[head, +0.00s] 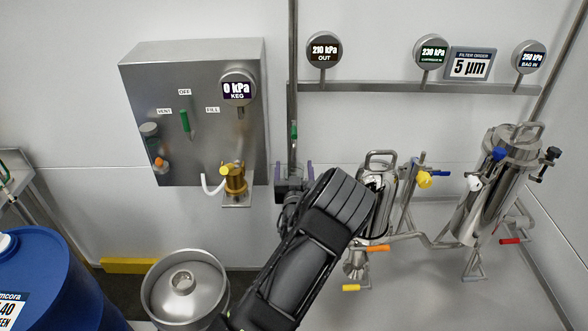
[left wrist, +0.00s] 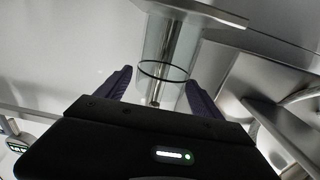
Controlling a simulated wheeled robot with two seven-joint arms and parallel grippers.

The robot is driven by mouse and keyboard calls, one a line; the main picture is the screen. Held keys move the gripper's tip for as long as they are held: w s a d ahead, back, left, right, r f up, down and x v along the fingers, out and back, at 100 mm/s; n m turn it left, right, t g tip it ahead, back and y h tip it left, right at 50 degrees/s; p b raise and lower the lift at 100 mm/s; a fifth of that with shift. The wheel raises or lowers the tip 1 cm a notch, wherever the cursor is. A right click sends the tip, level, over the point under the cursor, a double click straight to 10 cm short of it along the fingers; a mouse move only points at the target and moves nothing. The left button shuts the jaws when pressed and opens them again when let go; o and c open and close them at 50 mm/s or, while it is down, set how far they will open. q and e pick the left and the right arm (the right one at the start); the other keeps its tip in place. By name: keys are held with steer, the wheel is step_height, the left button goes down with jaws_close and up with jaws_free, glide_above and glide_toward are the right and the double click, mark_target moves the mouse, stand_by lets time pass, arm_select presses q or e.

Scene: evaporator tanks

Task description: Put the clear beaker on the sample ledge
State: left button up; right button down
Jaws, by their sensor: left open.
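My left gripper (head: 295,172) is open, with its purple fingers pointing up the wall at the lower end of a vertical pipe. In the left wrist view the clear beaker (left wrist: 152,65), a glass cylinder with a dark ring, stands between and just beyond the fingers (left wrist: 160,88). A metal tube shows through or behind the glass. I cannot tell whether either finger touches it. In the head view the beaker is hard to make out. A small metal ledge (head: 237,206) sits under a brass valve, left of the gripper; I cannot tell whether it is the sample ledge. My right gripper is out of view.
A steel control box (head: 160,100) is on the wall at left. A steel keg (head: 160,285) and a blue drum (head: 50,280) stand below. Steel filter housings (head: 490,190) and piping crowd the right of my forearm. A metal rail (head: 400,87) carries gauges above.

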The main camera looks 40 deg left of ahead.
arm_select(q)
steer(key=shift+r, duration=0.15)
steer(key=v, duration=1.2)
steer(key=shift+b, duration=0.45)
